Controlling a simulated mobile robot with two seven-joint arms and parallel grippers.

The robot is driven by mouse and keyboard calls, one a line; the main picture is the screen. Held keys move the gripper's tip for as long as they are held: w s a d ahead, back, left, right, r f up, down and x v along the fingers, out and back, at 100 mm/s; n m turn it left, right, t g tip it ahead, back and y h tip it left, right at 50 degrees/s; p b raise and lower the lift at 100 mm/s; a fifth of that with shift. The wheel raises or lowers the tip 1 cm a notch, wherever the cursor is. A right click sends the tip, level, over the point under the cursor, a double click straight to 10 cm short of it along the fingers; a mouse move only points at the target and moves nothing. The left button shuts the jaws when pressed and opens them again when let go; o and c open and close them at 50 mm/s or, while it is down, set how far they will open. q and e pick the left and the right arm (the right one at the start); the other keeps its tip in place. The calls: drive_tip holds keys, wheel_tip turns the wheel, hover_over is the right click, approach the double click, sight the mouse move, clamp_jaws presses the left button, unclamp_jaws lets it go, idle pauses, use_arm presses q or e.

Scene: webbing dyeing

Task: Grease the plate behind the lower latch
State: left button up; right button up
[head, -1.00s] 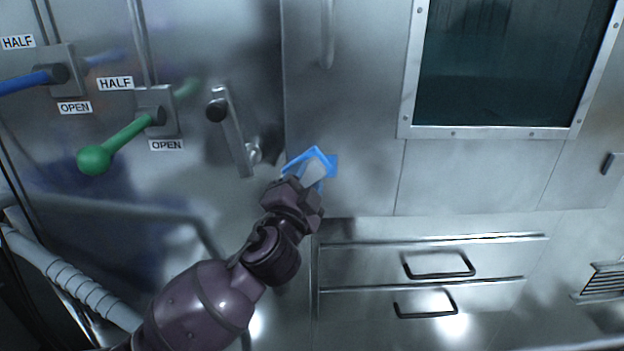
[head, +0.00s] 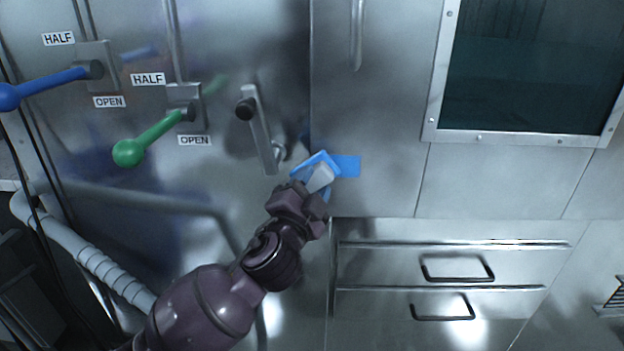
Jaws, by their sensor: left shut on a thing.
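The latch (head: 259,130) is a metal lever with a black knob at its upper end and a pivot at its lower end, on the steel wall left of a door seam. A flat blue patch (head: 348,166) lies on the panel just right of the seam, level with the pivot; I cannot tell whether it is the plate or grease. My left gripper (head: 318,177) is in front of the seam, lower right of the pivot, and shut on a blue thing (head: 313,161). The gripper hides part of that thing. Contact with the panel cannot be told. My right gripper is not in view.
A blue lever (head: 45,84) and a green lever (head: 152,138) stick out at the left, with HALF and OPEN labels. A dark window (head: 535,65) is upper right. Two drawers with black handles (head: 458,270) are below. A wrapped pipe (head: 85,255) runs lower left.

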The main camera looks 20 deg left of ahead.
use_arm(q)
drive_tip(key=shift+s+d+p, duration=0.2)
drive_tip(key=shift+s+d, duration=0.1)
drive_tip(key=shift+s, duration=0.75)
drive_tip(key=shift+s+d+p, duration=0.15)
drive_tip(key=shift+s+d, duration=0.1)
drive_tip(key=shift+s, duration=0.75)
drive_tip(key=s, duration=0.1)
drive_tip(key=s+d, duration=0.1)
drive_tip(key=shift+s, duration=0.4)
drive_tip(key=shift+a, duration=0.1)
